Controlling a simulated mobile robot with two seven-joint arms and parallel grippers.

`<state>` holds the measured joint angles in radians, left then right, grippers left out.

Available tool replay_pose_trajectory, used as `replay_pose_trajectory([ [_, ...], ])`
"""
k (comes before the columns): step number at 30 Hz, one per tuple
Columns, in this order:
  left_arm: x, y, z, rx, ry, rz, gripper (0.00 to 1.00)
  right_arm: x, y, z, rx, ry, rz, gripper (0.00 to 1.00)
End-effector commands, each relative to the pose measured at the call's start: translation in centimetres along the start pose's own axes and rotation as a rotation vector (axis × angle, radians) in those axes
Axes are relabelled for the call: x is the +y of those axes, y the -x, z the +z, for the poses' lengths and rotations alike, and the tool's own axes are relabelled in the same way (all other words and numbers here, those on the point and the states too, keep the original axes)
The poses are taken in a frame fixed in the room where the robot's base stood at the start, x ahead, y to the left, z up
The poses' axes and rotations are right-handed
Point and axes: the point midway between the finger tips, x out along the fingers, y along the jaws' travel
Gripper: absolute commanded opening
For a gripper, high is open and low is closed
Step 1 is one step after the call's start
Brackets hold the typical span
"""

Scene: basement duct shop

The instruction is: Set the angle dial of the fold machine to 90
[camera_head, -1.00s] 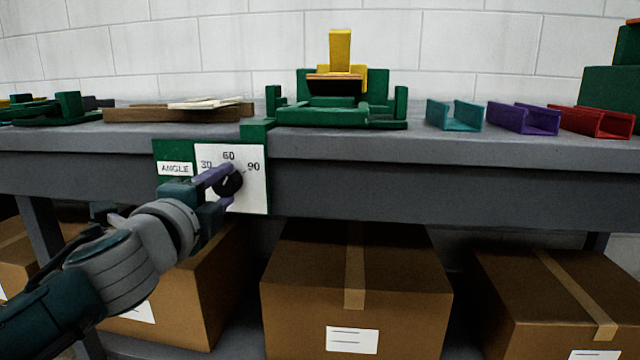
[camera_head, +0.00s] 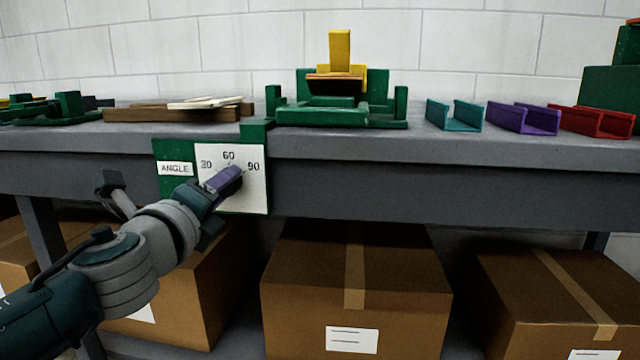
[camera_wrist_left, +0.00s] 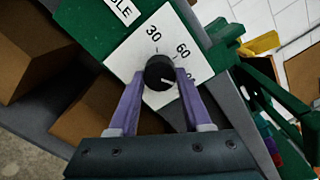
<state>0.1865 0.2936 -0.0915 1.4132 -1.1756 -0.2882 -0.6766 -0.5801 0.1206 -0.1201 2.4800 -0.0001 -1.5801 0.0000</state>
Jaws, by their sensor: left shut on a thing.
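The angle dial is a black round knob (camera_wrist_left: 158,70) on a white plate marked 30, 60 and 90. The plate (camera_head: 256,194) is on a green panel at the bench's front edge. My left gripper (camera_head: 236,172) reaches it from the lower left, and its purple fingers hide the knob in the head view. In the left wrist view my left gripper (camera_wrist_left: 160,74) is shut on the knob, one finger on each side. The knob's white pointer line points toward the 90, which the right-hand finger partly hides. My right gripper is not in view.
The green fold machine (camera_head: 322,116) stands on the grey bench (camera_head: 420,148) above the panel. Teal (camera_head: 454,118), purple (camera_head: 524,120) and red (camera_head: 598,121) channels lie to its right. Cardboard boxes (camera_head: 300,290) stand below. The bench front right of the plate is clear.

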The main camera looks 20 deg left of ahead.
Motion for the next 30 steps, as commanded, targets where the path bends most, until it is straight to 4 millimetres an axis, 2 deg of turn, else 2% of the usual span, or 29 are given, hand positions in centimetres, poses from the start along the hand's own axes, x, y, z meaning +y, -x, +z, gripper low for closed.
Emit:
replay_pose_trajectory([
  [10,0.0,0.0,0.0,-0.001,-0.007,-0.001,0.00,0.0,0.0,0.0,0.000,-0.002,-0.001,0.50],
  [11,0.0,0.0,0.0,-0.001,-0.007,-0.001,0.51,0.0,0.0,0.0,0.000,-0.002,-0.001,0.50],
  [18,0.0,0.0,0.0,0.000,-0.005,-0.001,0.78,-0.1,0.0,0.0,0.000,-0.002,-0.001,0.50],
  [26,0.0,0.1,0.0,0.000,-0.004,0.000,0.79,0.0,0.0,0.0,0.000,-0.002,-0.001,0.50],
  [30,0.0,1.1,0.0,0.002,-0.005,0.000,0.79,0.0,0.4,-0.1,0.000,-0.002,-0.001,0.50],
])
